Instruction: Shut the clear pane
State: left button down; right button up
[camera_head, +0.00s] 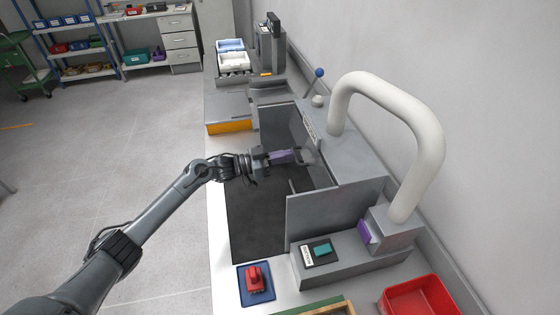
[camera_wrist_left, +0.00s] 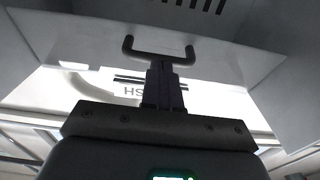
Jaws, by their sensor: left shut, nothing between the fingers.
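My left gripper (camera_head: 303,156) reaches in from the left over the dark floor of the grey furnace housing (camera_head: 335,215). Its fingers are shut with nothing between them. In the left wrist view the shut fingers (camera_wrist_left: 165,72) point at a dark U-shaped handle (camera_wrist_left: 160,56). The fingertips overlap the handle's middle in that view; whether they touch it I cannot tell. The handle seems to belong to the clear pane, whose see-through surface and edges are hard to make out. My right gripper is in neither view.
A thick white pipe (camera_head: 395,88) arches over the housing at the right. A teal button (camera_head: 322,249), a red object on a blue pad (camera_head: 255,281) and a red bin (camera_head: 420,297) are at the front. An orange-fronted box (camera_head: 229,127) stands behind the arm. Open floor lies left.

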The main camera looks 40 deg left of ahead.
pick_arm(q)
jog(key=shift+w+d+f+t+h+b, duration=0.35)
jog(key=shift+f+t+b, duration=0.2)
jog(key=shift+b, duration=0.45)
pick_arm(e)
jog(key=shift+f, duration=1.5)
pick_arm(q)
jog(key=shift+r, duration=0.1)
jog(key=shift+a, duration=0.1)
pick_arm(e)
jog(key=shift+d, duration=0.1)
